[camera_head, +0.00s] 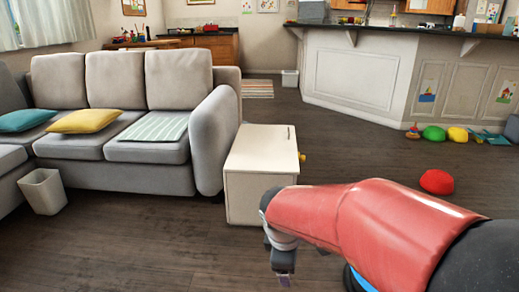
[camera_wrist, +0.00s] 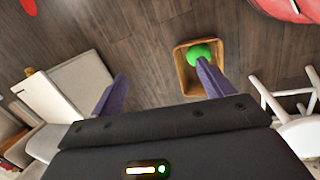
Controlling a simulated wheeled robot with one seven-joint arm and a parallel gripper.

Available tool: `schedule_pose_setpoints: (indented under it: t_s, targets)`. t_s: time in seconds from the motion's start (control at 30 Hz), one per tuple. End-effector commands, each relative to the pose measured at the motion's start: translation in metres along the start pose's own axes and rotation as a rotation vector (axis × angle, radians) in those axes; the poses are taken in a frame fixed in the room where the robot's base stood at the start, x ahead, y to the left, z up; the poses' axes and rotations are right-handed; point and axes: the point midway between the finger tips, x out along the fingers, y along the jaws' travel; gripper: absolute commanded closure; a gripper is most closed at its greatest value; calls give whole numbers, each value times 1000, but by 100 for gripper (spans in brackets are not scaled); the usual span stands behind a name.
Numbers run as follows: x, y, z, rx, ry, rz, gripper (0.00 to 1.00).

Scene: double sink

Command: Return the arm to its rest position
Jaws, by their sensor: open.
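My arm, with a red link, reaches in from the lower right of the head view. My gripper (camera_head: 283,272) hangs down low at the bottom middle, in front of the white side cabinet (camera_head: 262,172). In the wrist view my gripper (camera_wrist: 161,72) shows its two purple fingers spread wide apart, with only bare floor between their tips. The gripper is open and empty. In the wrist view a wooden bin (camera_wrist: 187,78) with a green ball (camera_wrist: 205,51) in it stands on the floor beyond the right finger, which covers part of it.
A grey sofa (camera_head: 150,150) with cushions fills the left. A small waste bin (camera_head: 43,191) stands before it. A red beanbag-like object (camera_head: 436,181) and several toys lie on the floor at right. A white chair (camera_wrist: 290,110) is at right in the wrist view.

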Motion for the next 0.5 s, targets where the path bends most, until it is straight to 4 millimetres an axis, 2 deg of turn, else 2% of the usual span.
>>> schedule_pose_setpoints:
  t_s: [0.03,0.2,0.33,0.5]
  targets:
    - [-25,-4,21,137,9,26,20]
    - [-79,-33,74,604,71,67,20]
    - [-108,-62,104,935,148,72,20]
    - [-127,-91,125,1237,242,54,20]
